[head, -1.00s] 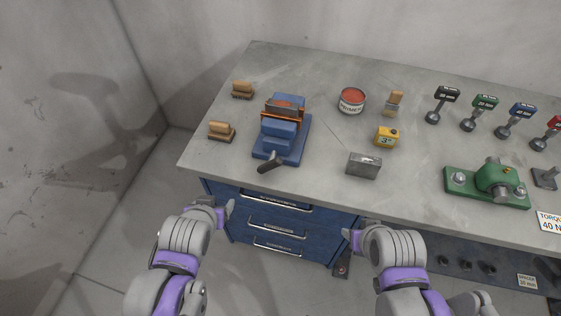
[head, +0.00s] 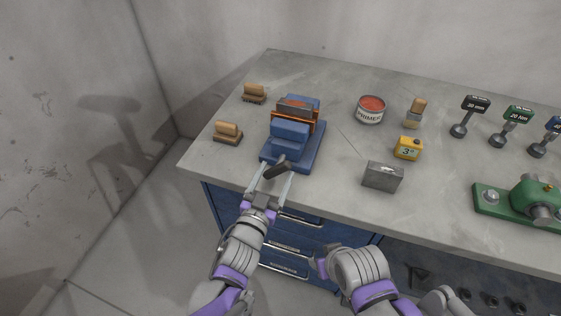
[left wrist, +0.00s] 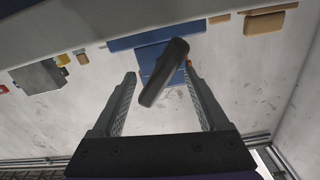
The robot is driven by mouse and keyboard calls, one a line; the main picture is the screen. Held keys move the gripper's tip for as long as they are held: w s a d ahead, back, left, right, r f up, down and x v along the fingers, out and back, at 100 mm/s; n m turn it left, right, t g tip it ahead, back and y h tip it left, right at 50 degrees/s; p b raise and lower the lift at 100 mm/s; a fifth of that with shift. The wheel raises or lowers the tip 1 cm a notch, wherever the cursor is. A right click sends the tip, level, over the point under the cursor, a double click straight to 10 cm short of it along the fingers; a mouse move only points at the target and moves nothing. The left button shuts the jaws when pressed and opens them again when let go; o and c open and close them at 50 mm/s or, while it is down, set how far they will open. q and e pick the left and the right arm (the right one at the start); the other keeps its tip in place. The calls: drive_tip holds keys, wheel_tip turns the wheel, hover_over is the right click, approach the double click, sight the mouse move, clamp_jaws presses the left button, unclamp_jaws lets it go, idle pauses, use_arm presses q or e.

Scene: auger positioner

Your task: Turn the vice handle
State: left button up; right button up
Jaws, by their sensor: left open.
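The blue vice (head: 290,133) stands near the front left of the workbench, with a grey and orange piece between its jaws. Its dark handle (head: 277,170) sticks out at the front, over the bench edge. My left gripper (head: 274,169) is open, with one finger on each side of the handle. In the left wrist view, the black handle (left wrist: 164,72) lies tilted between the two spread fingers, with gaps on both sides. My right gripper (head: 320,264) is low in front of the drawers, and its fingers are too unclear to read.
Wooden-handled brushes (head: 228,130) lie left of the vice. A primer can (head: 370,109), a yellow gauge (head: 408,148) and a grey metal block (head: 382,176) stand to its right. A green fixture (head: 522,203) is farther right. Blue drawers (head: 227,207) are below the bench edge.

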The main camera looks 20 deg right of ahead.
sight(280, 161)
use_arm(q)
drive_tip(key=shift+x, duration=2.3)
drive_tip(key=shift+a, duration=0.1)
drive_tip(key=shift+c, duration=0.2)
